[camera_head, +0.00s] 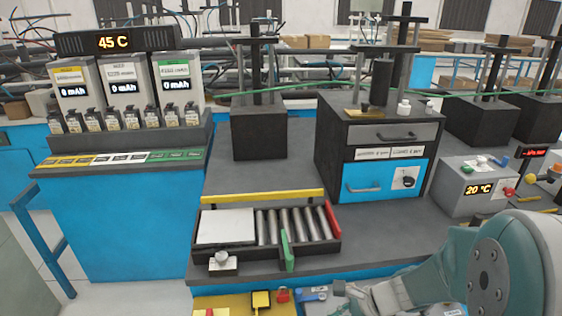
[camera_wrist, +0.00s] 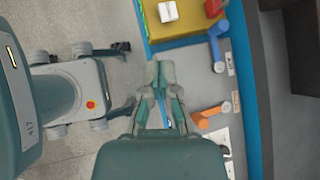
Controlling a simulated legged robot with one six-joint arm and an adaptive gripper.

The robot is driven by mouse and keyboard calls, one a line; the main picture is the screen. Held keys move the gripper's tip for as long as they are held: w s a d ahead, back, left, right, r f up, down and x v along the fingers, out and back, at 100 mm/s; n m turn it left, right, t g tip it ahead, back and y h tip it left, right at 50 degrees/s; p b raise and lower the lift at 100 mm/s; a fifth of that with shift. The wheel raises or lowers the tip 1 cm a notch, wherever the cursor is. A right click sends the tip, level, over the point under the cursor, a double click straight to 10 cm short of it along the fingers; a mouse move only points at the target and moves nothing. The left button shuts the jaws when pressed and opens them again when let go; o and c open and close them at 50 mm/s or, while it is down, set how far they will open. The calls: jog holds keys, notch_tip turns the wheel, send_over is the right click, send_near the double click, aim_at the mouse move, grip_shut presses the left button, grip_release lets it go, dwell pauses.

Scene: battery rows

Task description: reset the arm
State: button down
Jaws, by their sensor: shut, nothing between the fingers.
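My gripper (camera_wrist: 160,88) is in the middle of the wrist view, its two grey-green fingers drawn together with nothing between them. It points down past the bench edge, between the floor and the bench side. In the head view my arm fills the lower right corner, and the fingertips cannot be made out clearly there.
The tray (camera_head: 265,253) with grey cylinders stands on the dark bench. A battery rack (camera_head: 125,85) is at left, a press with a blue drawer (camera_head: 375,180) at right. A yellow block (camera_wrist: 185,22), blue handle (camera_wrist: 217,45) and orange handle (camera_wrist: 210,113) lie near my gripper.

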jog(key=s+d+r+n+t+h, duration=0.1)
jog(key=s+r+n+h, duration=0.3)
jog(key=r+n, duration=0.5)
jog(key=s+d+r+n+t+h, duration=0.1)
jog(key=s+r+n+h, duration=0.3)
jog(key=s+r+n, duration=0.4)
jog(key=shift+d+r+n+t, duration=0.15)
jog(key=shift+r+n+t, duration=0.3)
jog(key=shift+n, duration=0.35)
jog(key=shift+w, duration=0.1)
